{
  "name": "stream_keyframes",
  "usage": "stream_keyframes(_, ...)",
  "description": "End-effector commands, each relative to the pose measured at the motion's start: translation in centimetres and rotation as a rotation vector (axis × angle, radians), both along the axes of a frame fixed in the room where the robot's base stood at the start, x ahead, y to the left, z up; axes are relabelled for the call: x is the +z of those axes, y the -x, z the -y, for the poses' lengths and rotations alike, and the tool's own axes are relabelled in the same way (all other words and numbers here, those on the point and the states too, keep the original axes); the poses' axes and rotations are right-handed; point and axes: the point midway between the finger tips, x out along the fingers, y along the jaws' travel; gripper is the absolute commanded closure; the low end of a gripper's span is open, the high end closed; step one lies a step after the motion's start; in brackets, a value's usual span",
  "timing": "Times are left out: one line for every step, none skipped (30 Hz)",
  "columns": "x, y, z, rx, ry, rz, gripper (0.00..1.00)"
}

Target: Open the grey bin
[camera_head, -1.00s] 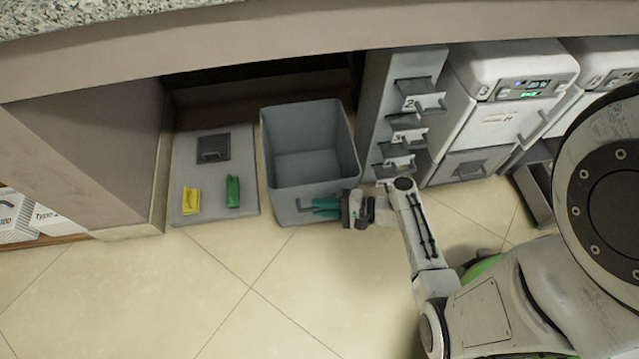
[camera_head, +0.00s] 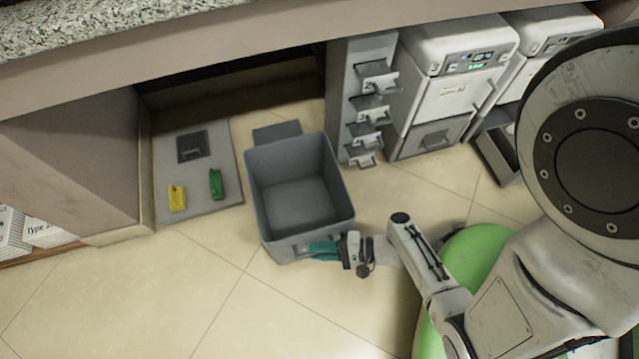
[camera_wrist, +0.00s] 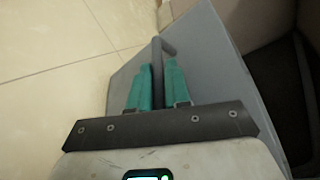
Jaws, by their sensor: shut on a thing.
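The grey bin (camera_head: 346,214) is an open-topped box standing on the tiled floor, pulled forward from under the counter. Its inside looks empty. A bar handle is on its front wall, and it shows in the wrist view (camera_wrist: 158,72). My gripper (camera_head: 312,250) is at the bin's front with its teal fingers on the handle. In the wrist view the fingers (camera_wrist: 158,88) sit on both sides of the handle bar, shut on it. The bin's front wall (camera_wrist: 205,60) lies right behind the handle.
A grey panel (camera_head: 226,195) with a yellow clip (camera_head: 177,198) and a green clip (camera_head: 215,184) is left of the bin. A numbered rack (camera_head: 345,100) and white machines (camera_head: 455,75) stand to the right. The floor in front is clear.

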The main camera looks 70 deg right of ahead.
Motion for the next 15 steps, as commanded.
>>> stream_keyframes(-0.10, 0.10, 0.09, -0.005, 0.001, -0.004, 1.00)
stream_keyframes(-0.11, 0.10, 0.08, -0.005, 0.001, -0.004, 1.00)
stream_keyframes(-0.12, 0.10, 0.09, -0.005, 0.001, -0.004, 1.00)
stream_keyframes(-0.12, 0.10, 0.09, -0.005, 0.000, -0.004, 1.00)
stream_keyframes(-0.11, 0.11, 0.10, -0.005, 0.000, -0.004, 1.00)
stream_keyframes(-0.12, 0.12, 0.09, -0.005, 0.000, -0.004, 1.00)
stream_keyframes(-0.12, 0.11, 0.10, -0.005, 0.000, -0.004, 1.00)
stream_keyframes(-0.13, 0.11, 0.10, -0.005, 0.000, -0.004, 0.81)
stream_keyframes(-0.13, 0.11, 0.10, -0.005, 0.000, -0.004, 0.77)
stream_keyframes(-0.12, 0.10, 0.09, -0.005, 0.000, -0.004, 0.77)
stream_keyframes(-0.11, 0.09, 0.08, -0.004, 0.000, -0.004, 0.77)
stream_keyframes(-0.10, 0.08, 0.07, -0.004, 0.000, -0.004, 0.77)
stream_keyframes(-0.09, 0.07, 0.08, -0.003, 0.000, -0.003, 0.77)
stream_keyframes(-0.08, 0.06, 0.07, -0.003, 0.001, -0.003, 0.77)
stream_keyframes(-0.07, 0.06, 0.06, -0.003, 0.001, -0.003, 0.77)
